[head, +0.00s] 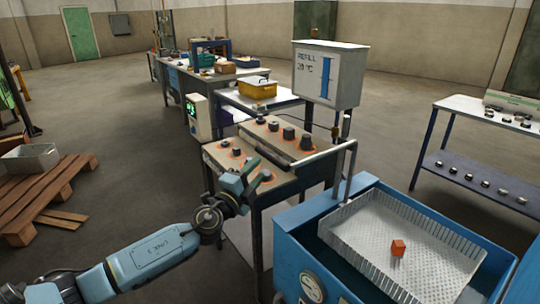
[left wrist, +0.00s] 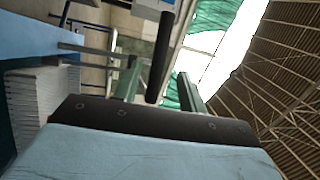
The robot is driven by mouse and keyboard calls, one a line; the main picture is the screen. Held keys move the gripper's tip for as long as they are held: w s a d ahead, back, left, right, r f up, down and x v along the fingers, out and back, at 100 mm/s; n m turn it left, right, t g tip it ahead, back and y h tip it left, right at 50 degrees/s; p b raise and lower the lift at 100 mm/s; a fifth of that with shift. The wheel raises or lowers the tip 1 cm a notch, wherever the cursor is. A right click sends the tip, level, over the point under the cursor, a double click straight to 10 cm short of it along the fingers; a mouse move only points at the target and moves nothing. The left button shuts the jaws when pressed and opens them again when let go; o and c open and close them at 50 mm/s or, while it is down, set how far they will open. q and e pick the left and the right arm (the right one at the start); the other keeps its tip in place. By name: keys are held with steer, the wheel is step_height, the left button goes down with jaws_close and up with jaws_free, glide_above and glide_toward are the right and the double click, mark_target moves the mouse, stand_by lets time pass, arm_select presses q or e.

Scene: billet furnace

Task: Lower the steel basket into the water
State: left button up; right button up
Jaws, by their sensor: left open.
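The steel basket (head: 440,262) is a pale, ribbed tray at the top of the blue tank (head: 300,245), lower right in the head view. A small orange-red block (head: 398,247) lies in it. A grey bar (head: 322,155) rises from the basket's back left side and bends left towards my left gripper (head: 243,179). My left gripper is open, left of the tank. In the left wrist view a dark cylindrical grip (left wrist: 160,58) appears between the two green fingers; I cannot tell whether they touch it. No water surface is visible. My right gripper is out of view.
A bench with several dark pieces (head: 288,132) stands just beyond my left gripper. A white refill box (head: 330,72) stands behind it. A shelf table (head: 450,165) is at the right, a wooden pallet (head: 45,195) at the left. Open floor lies left of the bench.

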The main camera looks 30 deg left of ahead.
mark_target(268, 159)
arm_select(q)
steer(key=w, duration=0.2)
steer(key=w+r, duration=0.1)
steer(key=w, duration=0.4)
steer(key=shift+w+r, duration=0.15)
steer(key=shift+w, duration=0.1)
jaws_close()
